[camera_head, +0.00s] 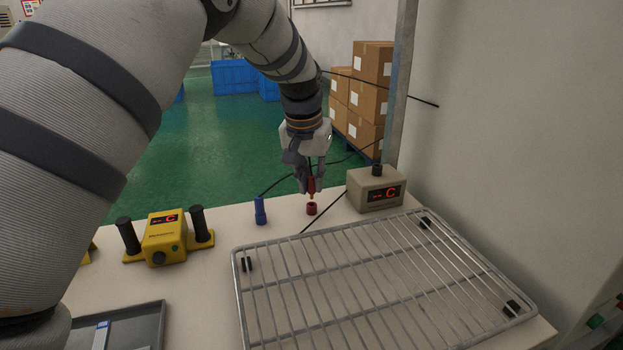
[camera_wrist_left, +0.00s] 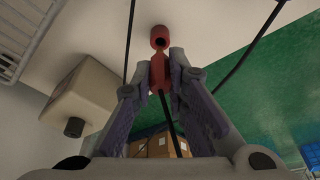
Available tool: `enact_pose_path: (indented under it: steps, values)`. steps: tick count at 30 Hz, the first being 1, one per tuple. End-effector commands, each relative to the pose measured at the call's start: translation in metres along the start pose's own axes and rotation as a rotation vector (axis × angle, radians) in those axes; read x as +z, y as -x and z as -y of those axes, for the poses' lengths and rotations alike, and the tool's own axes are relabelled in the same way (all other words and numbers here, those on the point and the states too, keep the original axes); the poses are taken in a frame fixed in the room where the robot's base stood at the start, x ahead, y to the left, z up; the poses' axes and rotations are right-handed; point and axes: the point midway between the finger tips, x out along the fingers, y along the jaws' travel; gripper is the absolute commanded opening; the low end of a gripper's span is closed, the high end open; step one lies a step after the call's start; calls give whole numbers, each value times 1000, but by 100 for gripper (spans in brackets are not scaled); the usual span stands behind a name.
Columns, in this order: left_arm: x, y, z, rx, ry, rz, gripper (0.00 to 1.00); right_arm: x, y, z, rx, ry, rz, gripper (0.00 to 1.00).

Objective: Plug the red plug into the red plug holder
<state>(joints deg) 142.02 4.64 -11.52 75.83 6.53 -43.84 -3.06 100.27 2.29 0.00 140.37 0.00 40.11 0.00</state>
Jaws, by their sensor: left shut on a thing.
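My left gripper (camera_head: 311,186) reaches down over the far part of the table and is shut on the red plug (camera_head: 311,184). In the left wrist view the red plug (camera_wrist_left: 159,72) sits between the fingers (camera_wrist_left: 160,78), with a black cable running from it. The red plug holder (camera_head: 311,209) is a short red socket standing on the table just below the plug's tip. In the left wrist view the holder's round opening (camera_wrist_left: 159,38) lies just beyond the plug. The plug's tip looks close to the holder; a small gap seems to show. My right gripper is not in view.
A blue plug piece (camera_head: 261,212) stands left of the red holder. A beige box with a red display (camera_head: 376,190) stands to its right. A wire rack (camera_head: 380,285) fills the front right. A yellow device (camera_head: 166,238) and a grey tray (camera_head: 120,328) are at left.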

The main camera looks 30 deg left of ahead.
Motion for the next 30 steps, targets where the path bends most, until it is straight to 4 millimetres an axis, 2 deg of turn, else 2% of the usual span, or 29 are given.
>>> enact_pose_path:
  steps: [30]
  values:
    - [6,-20,0,0,0,1,0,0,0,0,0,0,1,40]
